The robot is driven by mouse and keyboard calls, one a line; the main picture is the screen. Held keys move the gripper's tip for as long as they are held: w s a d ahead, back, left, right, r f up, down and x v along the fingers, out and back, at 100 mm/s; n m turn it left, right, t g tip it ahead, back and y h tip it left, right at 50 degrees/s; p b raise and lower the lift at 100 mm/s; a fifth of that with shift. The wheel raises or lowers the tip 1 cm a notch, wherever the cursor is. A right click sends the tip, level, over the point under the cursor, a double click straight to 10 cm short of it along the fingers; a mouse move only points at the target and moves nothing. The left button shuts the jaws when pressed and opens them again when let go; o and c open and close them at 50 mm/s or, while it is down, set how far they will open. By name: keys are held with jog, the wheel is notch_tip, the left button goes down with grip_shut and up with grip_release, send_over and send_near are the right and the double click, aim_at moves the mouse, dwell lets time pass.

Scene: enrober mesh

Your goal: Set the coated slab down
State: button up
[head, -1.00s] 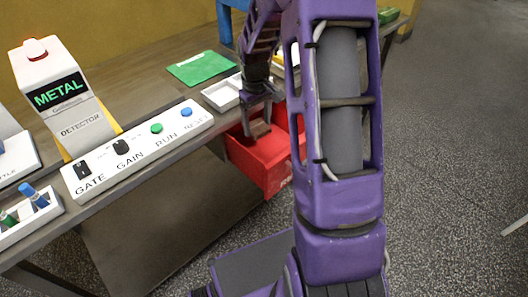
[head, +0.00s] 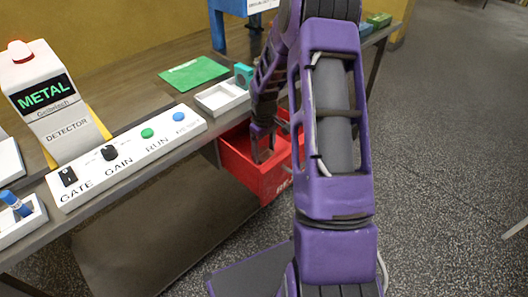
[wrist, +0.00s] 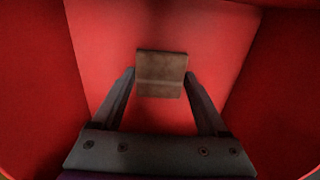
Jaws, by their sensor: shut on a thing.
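The coated slab (wrist: 161,66) is a small brown block with a ridge across it, seen in the wrist view between my fingertips. My gripper (wrist: 160,82) is shut on it, one finger at each side. In the head view my gripper (head: 263,158) points down inside the open red bin (head: 247,176) at the table's front edge. The bin's red walls (wrist: 40,80) surround the slab in the wrist view. Whether the slab touches the bin floor I cannot tell. In the head view the slab is mostly hidden by my fingers and the bin.
A white tray (head: 207,100) and a green sheet (head: 194,73) lie on the table behind the bin. A metal detector (head: 52,100) with a lit METAL display stands at the left, beside a white control panel (head: 130,165). Open floor lies to the right.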

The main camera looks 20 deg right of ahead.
aim_at(264, 154)
jog(key=shift+f, duration=0.1)
jog(key=shift+f, duration=0.15)
jog(key=o, duration=1.3)
notch_tip(264, 154, up, 12)
jog(key=shift+r+p, duration=0.2)
jog(key=shift+p, duration=0.85)
